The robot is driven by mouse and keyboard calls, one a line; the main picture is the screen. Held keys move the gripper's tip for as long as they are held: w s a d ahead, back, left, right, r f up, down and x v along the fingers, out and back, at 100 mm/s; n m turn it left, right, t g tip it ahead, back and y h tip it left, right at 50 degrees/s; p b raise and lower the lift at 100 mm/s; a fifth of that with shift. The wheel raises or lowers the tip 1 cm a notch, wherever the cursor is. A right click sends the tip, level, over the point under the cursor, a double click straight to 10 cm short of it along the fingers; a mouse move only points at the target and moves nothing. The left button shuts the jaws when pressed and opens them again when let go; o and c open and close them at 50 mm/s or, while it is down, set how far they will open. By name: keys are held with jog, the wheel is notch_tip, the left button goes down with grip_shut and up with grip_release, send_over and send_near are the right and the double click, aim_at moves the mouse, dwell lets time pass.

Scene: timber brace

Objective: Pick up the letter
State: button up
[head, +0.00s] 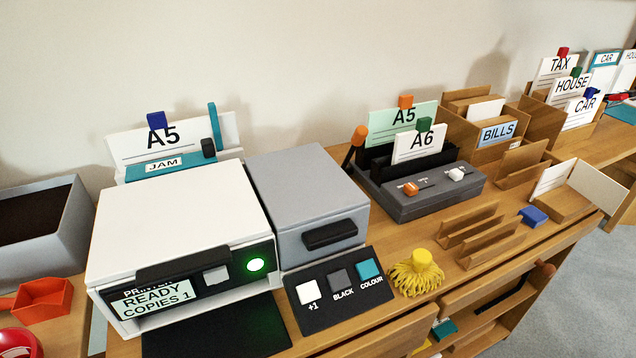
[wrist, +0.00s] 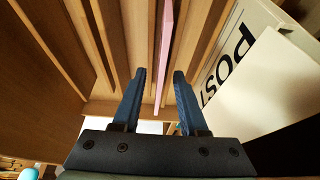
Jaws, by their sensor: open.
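In the wrist view my gripper (wrist: 159,72) is open, its two blue fingers apart. A thin pink sheet (wrist: 164,50), perhaps the letter, stands edge-on among wooden dividers (wrist: 105,40). Its lower end shows between my fingers, with a gap on both sides, so it is not gripped. Its upper part runs out of the picture. My gripper is not visible in the head view, and I cannot make out the pink sheet there.
A white box marked POST (wrist: 240,50) stands close to the right finger, with a pale panel (wrist: 275,95) beside it. In the head view a printer (head: 180,220), a yellow tasselled thing (head: 418,275), wooden racks (head: 470,225) and a BILLS holder (head: 497,133) crowd the wooden desk.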

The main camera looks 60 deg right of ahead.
jog(key=shift+f, duration=0.1)
dwell(0.3)
grip_shut()
